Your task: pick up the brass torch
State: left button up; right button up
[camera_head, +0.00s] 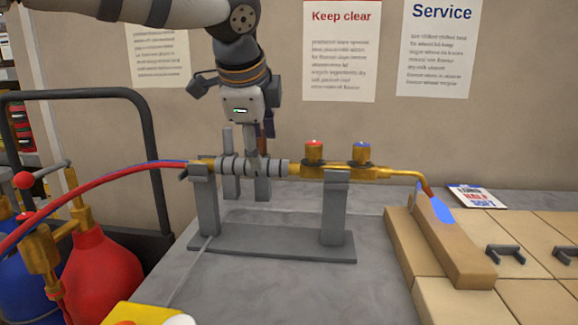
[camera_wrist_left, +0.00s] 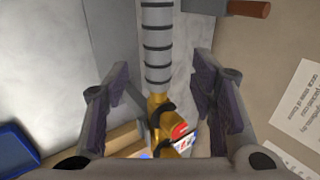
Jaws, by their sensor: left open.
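The brass torch (camera_head: 400,173) lies level across the two posts of a grey stand (camera_head: 270,244). It has a grey ribbed handle, a red and a blue valve knob, and a bent tip at the right with a blue flame. My left gripper (camera_head: 246,178) points down at the ribbed handle, with its fingers at that height. In the left wrist view the torch (camera_wrist_left: 158,45) runs between the two open fingers (camera_wrist_left: 160,100), with a visible gap on each side. My right gripper is not in view.
Red and blue hoses (camera_head: 100,190) run left from the torch towards a red cylinder (camera_head: 100,272) and a blue one on a dark-framed cart (camera_head: 160,190). The flame meets a tan brick (camera_head: 455,245) at the right. A card (camera_head: 476,197) lies behind it. The wall stands close behind.

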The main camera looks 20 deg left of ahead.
aim_at(264, 162)
pick_arm(q)
jog(key=x, duration=0.7)
jog(key=shift+s+d, duration=0.1)
jog(key=shift+d, duration=0.05)
grip_shut()
jog(key=shift+r, duration=0.1)
